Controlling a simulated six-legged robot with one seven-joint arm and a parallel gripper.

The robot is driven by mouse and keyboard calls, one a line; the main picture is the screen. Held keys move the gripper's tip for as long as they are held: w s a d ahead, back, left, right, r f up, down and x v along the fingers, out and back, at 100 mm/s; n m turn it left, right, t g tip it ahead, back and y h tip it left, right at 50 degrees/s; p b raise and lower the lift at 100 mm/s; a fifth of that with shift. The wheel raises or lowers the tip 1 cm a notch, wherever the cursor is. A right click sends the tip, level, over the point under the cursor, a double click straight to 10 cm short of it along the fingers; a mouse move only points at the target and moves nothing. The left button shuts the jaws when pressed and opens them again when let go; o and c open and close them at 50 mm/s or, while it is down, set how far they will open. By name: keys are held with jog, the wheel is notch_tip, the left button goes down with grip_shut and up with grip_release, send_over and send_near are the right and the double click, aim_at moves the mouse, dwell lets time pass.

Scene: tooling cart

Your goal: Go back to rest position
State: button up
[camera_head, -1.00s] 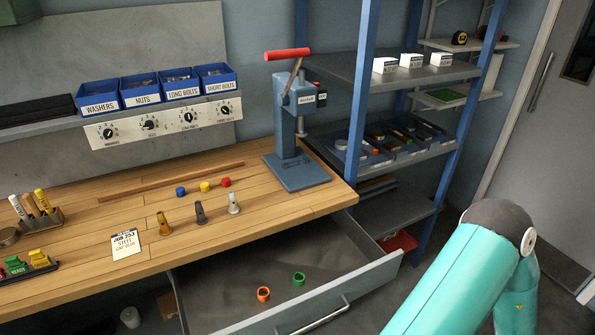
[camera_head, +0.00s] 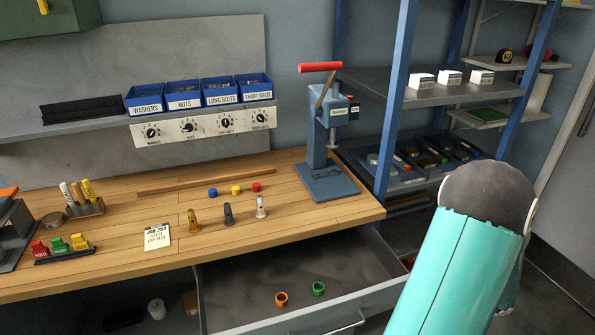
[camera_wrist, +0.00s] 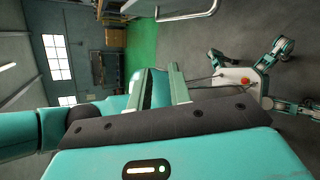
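My gripper (camera_wrist: 159,80) shows in the wrist view, with its two pale teal fingers apart and nothing seen between them. It is clear of the bench and the drawer. My teal arm rises at the lower right of the head view, and my gripper is not visible there. The wooden workbench (camera_head: 120,262) holds a job card (camera_head: 157,237), three small upright parts in brown, grey and silver, and blue, yellow and red caps. The open drawer (camera_head: 240,301) below holds an orange ring (camera_head: 281,299) and a green ring (camera_head: 318,288).
A blue press (camera_head: 325,150) with a red handle stands at the bench's right end. A blue-framed shelf rack (camera_head: 395,100) stands behind my arm. Several blue bins (camera_head: 184,97) sit on the back ledge. Open floor (camera_wrist: 235,40) shows in the wrist view.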

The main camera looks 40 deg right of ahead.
jog(key=w+a+r+n+g+h, duration=0.6)
jog(key=w+a+r+n, duration=0.5)
jog(key=n, duration=0.6)
jog(key=w+a+r+n+t+h, duration=0.1)
jog(key=a+r+n+t+h, duration=0.1)
jog(key=a+r+n, duration=0.3)
jog(key=w+a+r+n+t+h, duration=0.1)
jog(key=a+r+n, duration=0.4)
jog(key=a+n, duration=0.8)
jog(key=shift+n+t+h, duration=0.8)
jog(key=shift+n+h, duration=0.3)
jog(key=shift+n, duration=0.1)
jog(key=shift+w+d, duration=0.1)
jog(key=shift+d, duration=0.05)
